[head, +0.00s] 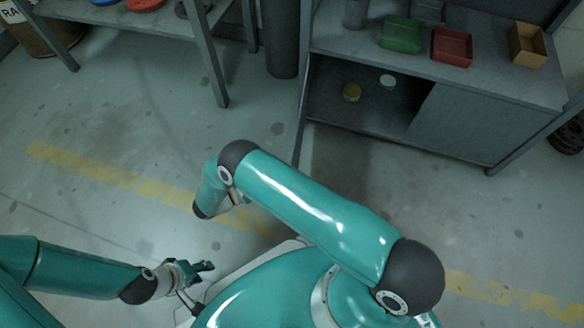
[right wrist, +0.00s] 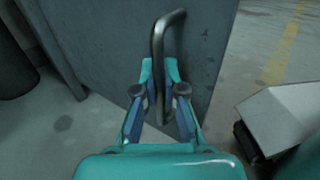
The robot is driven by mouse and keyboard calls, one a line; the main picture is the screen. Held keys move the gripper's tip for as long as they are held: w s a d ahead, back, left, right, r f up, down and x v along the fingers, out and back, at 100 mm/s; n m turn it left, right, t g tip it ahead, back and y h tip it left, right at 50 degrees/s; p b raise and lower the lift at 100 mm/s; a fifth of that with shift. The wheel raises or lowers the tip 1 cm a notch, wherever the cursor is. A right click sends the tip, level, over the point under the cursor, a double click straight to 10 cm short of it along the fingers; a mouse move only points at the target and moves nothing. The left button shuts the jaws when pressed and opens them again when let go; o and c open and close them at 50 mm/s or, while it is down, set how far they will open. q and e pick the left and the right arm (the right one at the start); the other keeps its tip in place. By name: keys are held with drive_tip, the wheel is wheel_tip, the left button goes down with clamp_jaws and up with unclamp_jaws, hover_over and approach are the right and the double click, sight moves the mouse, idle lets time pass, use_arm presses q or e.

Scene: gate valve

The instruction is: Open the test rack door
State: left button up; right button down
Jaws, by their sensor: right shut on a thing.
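The test rack (head: 450,115) is a grey metal unit at the upper right of the head view. Its lower left bay is open, with a dark interior showing. The rack door shows in the right wrist view as a grey panel (right wrist: 105,50), with a dark curved bar handle (right wrist: 158,45). My right gripper (right wrist: 160,75) is shut on this handle, a finger on each side of the bar. In the head view my right arm hides that gripper. My left gripper (head: 205,272) is open and empty, low in the head view, away from the rack.
On the rack top sit a green bin (head: 401,35), a red bin (head: 452,46) and a tan bin (head: 527,44). A table (head: 110,22) stands upper left. Floor between is clear.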

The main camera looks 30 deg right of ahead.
use_arm(q)
drive_tip(key=shift+w+f, duration=0.4)
drive_tip(key=shift+w, duration=0.15)
use_arm(e)
drive_tip(key=shift+w+a+f+g, duration=0.15)
drive_tip(key=shift+w+a+g, duration=0.35)
drive_tip(key=shift+w+a, duration=0.3)
drive_tip(key=shift+a, duration=0.1)
